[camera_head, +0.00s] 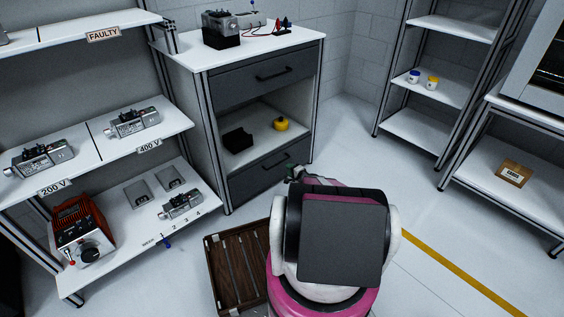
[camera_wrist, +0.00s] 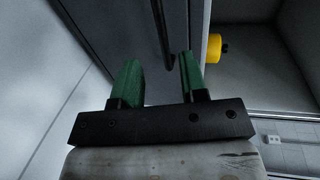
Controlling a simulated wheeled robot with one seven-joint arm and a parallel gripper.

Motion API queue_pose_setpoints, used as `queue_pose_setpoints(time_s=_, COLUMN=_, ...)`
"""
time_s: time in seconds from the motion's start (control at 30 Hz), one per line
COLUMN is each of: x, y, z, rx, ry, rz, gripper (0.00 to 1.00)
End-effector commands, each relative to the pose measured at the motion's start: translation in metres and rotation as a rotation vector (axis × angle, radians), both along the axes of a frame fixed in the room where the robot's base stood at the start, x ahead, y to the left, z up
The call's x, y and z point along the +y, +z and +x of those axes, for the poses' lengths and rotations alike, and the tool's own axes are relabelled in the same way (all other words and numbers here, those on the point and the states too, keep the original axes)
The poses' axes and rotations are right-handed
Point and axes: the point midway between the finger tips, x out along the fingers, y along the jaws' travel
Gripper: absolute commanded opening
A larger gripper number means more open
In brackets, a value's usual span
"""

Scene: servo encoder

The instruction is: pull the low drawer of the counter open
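The counter (camera_head: 205,110) stands at the back middle with a white top. Its low drawer (camera_head: 250,187) is a dark grey front at the bottom, and it looks shut. The drawer's dark bar handle (camera_head: 275,162) shows just left of my gripper (camera_head: 294,172), whose lower part is hidden behind my arm. In the wrist view my gripper (camera_wrist: 157,75) is open, with two green fingers apart. The dark handle bar (camera_wrist: 162,35) shows between the fingers, nearer the right one. I cannot tell how deep it sits, and no grip on it shows.
An upper drawer (camera_head: 262,78) is shut above an open shelf holding a black box (camera_head: 238,140) and a yellow round thing (camera_head: 281,124). A brown slatted crate (camera_head: 236,268) lies on the floor left of my arm. Shelving (camera_head: 110,210) flanks the left; open floor (camera_head: 440,220) lies right.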

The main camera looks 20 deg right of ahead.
Motion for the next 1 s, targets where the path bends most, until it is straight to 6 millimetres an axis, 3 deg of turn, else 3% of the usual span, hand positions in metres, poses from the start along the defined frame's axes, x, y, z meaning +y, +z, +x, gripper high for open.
queue_pose_setpoints(time_s=0.6, x=0.032, y=-0.019, z=0.087, rx=0.000, ry=0.004, rz=0.000, gripper=0.39)
queue_pose_setpoints(time_s=1.0, x=0.036, y=-0.020, z=0.096, rx=0.001, ry=0.003, rz=-0.001, gripper=0.39)
